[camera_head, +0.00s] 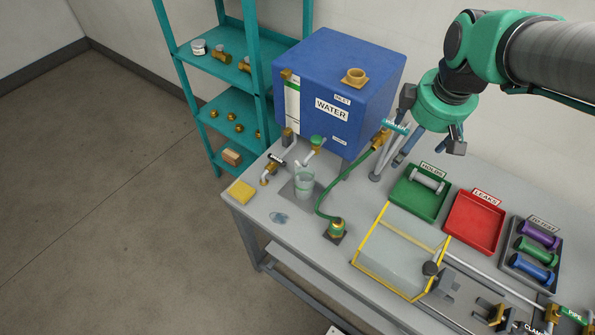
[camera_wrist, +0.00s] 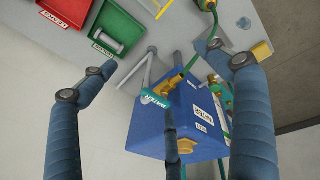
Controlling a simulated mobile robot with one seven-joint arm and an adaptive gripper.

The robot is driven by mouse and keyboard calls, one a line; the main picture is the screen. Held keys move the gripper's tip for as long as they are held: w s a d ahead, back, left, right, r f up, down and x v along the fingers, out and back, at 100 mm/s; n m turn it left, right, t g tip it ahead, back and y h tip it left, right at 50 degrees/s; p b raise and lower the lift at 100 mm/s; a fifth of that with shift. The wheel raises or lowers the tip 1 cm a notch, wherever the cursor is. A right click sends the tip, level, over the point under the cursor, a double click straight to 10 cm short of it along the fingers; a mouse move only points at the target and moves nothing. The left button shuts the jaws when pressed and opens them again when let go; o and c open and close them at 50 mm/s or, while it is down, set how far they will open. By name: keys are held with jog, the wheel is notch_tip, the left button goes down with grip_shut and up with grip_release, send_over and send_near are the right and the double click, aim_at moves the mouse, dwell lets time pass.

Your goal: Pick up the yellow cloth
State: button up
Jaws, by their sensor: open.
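The yellow cloth (camera_head: 241,192) lies flat at the near left corner of the grey table (camera_head: 335,240), left of a clear cup (camera_head: 304,184). It also shows in the wrist view (camera_wrist: 262,50), at the table edge beyond my right-hand finger. My gripper (camera_head: 421,145) is open and empty, raised to the right of the blue water tank and well away from the cloth. In the wrist view its fingers (camera_wrist: 160,75) are spread wide, with a blue tank (camera_wrist: 190,118) behind them.
The blue tank (camera_head: 335,90) stands at the table's back, with a green hose (camera_head: 345,185) and valves before it. A small bluish puddle (camera_head: 279,218) lies right of the cloth. Green (camera_head: 407,206) and red (camera_head: 463,236) trays stand right. A teal shelf (camera_head: 190,75) stands behind left.

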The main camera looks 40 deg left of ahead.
jog(key=a+f+n+g+p, duration=0.1)
jog(key=a+f+n, duration=0.15)
jog(key=a, duration=0.45)
jog(key=a+f+n+p, duration=0.1)
jog(key=a+n, duration=0.2)
jog(key=a, duration=0.3)
jog(key=n+g+h+p, duration=0.2)
jog(key=n+p, duration=0.3)
jog(key=n, duration=0.9)
send_over(240, 189)
notch_tip(240, 189, down, 21)
jog(key=shift+r, duration=0.2)
jog(key=shift+f+m, duration=0.1)
jog(key=shift+m, duration=0.15)
jog(key=shift+f, duration=4.2)
